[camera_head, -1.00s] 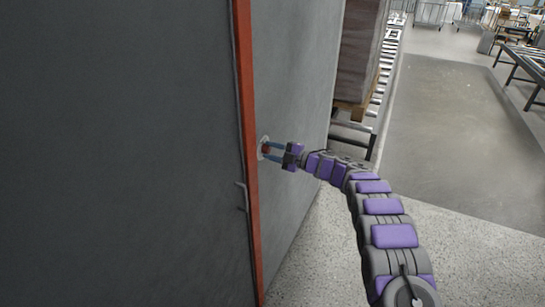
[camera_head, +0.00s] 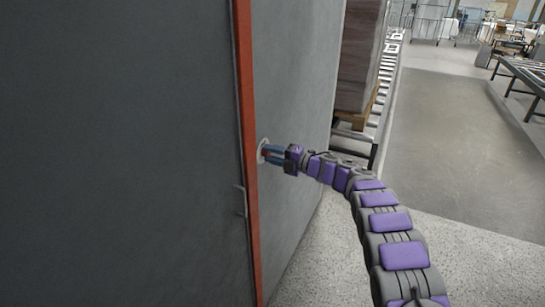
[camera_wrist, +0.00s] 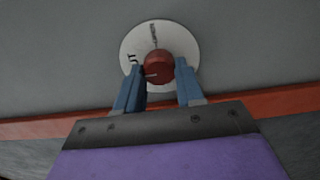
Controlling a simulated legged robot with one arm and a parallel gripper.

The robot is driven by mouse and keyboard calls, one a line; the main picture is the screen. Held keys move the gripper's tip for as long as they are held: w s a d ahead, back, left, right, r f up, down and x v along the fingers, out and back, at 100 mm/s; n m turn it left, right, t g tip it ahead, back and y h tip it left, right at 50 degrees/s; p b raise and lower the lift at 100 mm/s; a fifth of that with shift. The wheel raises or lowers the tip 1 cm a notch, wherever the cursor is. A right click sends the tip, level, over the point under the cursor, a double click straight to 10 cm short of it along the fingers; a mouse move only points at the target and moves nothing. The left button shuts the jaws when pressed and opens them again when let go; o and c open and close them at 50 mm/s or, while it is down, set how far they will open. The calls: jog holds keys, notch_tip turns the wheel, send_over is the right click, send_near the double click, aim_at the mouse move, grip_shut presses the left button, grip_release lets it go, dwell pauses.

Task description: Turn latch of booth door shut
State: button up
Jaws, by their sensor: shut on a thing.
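The latch is a round red knob (camera_wrist: 155,68) on a pale round plate (camera_wrist: 133,43) with dark markings, fixed to the grey booth wall. In the wrist view my gripper (camera_wrist: 160,76) has one blue finger on each side of the knob and is shut on it. In the head view my gripper (camera_head: 268,153) reaches the plate (camera_head: 261,151) just right of the red-orange edge strip (camera_head: 248,170); the fingers mostly hide the knob there. The large dark grey panel (camera_head: 120,150) left of the strip carries a thin handle (camera_head: 242,200).
Behind the booth a roller conveyor (camera_head: 385,75) holds a tall wrapped stack (camera_head: 358,55) on a pallet. Another roller table (camera_head: 525,72) stands at the right. The floor (camera_head: 440,130) between them is clear.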

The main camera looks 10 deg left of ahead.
jog(key=shift+f, duration=0.15)
jog(key=o, duration=0.9)
jog(key=shift+w+f, duration=0.1)
jog(key=shift+o, duration=0.7)
jog(key=p+v, duration=0.2)
jog(key=v, duration=1.5)
jog(key=shift+d+p, duration=0.2)
jog(key=shift+p, duration=0.1)
